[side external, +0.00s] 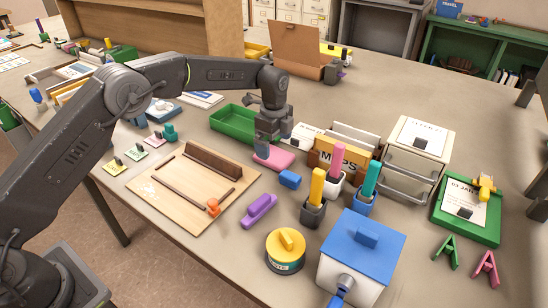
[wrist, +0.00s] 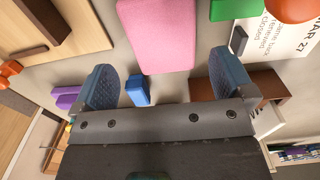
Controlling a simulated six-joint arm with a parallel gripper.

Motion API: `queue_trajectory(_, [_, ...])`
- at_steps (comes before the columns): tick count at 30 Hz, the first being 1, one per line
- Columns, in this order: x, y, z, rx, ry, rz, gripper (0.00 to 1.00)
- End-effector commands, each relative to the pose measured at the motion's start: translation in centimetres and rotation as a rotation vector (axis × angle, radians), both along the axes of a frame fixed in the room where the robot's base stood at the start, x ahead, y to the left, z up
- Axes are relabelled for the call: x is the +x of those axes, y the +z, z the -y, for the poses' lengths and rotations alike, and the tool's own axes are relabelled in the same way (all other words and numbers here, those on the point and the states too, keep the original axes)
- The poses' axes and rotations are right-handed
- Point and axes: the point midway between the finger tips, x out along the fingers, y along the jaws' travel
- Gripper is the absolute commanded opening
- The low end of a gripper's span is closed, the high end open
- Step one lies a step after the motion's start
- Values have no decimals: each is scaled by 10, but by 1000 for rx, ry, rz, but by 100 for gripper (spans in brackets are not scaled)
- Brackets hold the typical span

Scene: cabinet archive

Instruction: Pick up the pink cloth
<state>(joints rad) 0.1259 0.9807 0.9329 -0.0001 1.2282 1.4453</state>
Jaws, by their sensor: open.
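The pink cloth (side external: 275,158) lies folded flat on the table, to the right of the wooden board and in front of the green tray. In the wrist view the pink cloth (wrist: 157,32) fills the upper middle, beyond my fingertips. My gripper (side external: 270,148) is directly above or beside the cloth in the side view. In the wrist view my gripper (wrist: 166,80) is open, with its two fingers wide apart and no cloth between them. A small blue block (wrist: 138,91) shows between the fingers, on the table below. I cannot tell whether a fingertip touches the cloth.
The wooden board (side external: 180,195) lies left of the cloth. The green tray (side external: 232,123) is behind it. The blue block (side external: 289,179), a purple eraser (side external: 260,208) and an orange file box (side external: 322,155) stand close by. Pen cups and drawers crowd the right.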

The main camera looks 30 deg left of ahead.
Motion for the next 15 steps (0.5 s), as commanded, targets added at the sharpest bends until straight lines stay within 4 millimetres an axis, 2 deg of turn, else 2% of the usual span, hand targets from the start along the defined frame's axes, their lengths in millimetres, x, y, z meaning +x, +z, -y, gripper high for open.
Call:
queue_trajectory(8, [3,-40,-3,0,0,-2,100])
queue_trajectory(15, [3,-44,-3,0,0,1,100])
